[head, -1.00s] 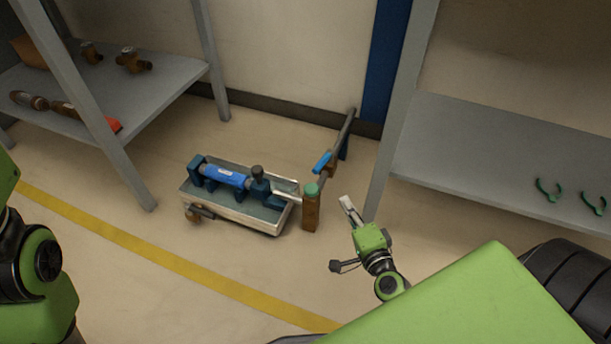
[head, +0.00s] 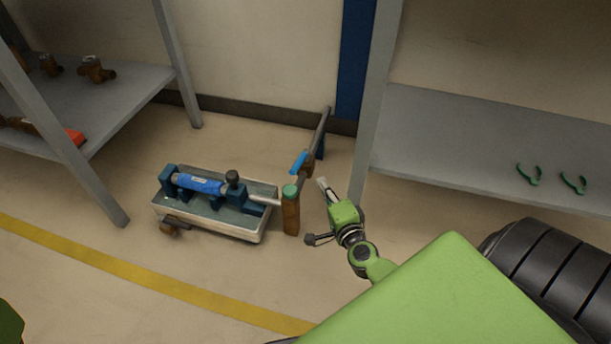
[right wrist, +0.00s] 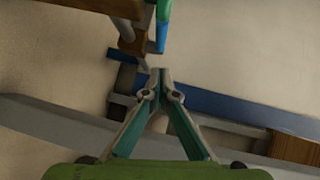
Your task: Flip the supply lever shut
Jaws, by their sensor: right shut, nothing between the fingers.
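The supply lever (head: 299,163) is a small blue handle on a brown valve body (head: 309,165), set in a grey pipe (head: 322,130) that slopes toward the wall. My right gripper (head: 322,183) is shut and empty, to the right of the pipe and slightly nearer than the lever. In the head view a gap shows between its tips and the lever. In the right wrist view the closed fingertips (right wrist: 160,74) point up the picture, and a blue part (right wrist: 162,38), probably the lever, lies just beyond them. I cannot tell whether they touch. My left gripper is out of view.
A brown post with a green cap (head: 290,192) stands left of my right gripper. The testbench tray (head: 240,238) holds a blue meter (head: 200,185). Grey shelves (head: 440,130) stand on the right and left (head: 110,125). The floor in front is clear.

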